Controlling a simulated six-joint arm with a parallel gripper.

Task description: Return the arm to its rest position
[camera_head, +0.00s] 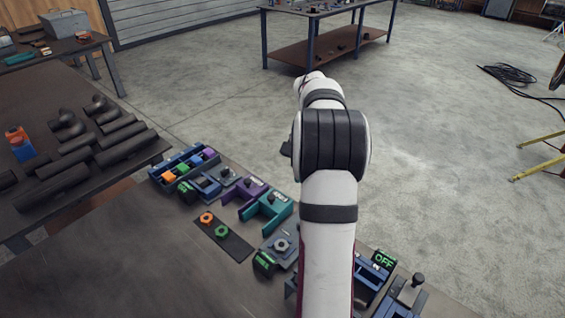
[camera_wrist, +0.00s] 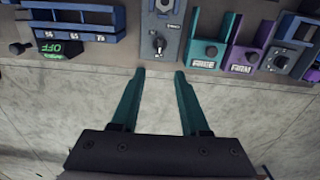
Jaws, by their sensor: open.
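My arm (camera_head: 331,210) reaches up and away over the row of fixtures in the head view. My gripper (camera_wrist: 159,74) shows in the wrist view with its two teal fingers apart and nothing between them. The fingers point toward the bench edge, with concrete floor visible between and below them. In the head view the gripper is hidden behind my arm.
The bench (camera_head: 120,262) holds a teal fixture (camera_head: 267,208), a purple fixture (camera_head: 243,191), a blue rack of colored parts (camera_head: 184,166) and a dark mat (camera_head: 221,238) with orange and green nuts. Dark pipes (camera_head: 126,147) lie on the left table. The floor (camera_head: 430,120) is mostly open.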

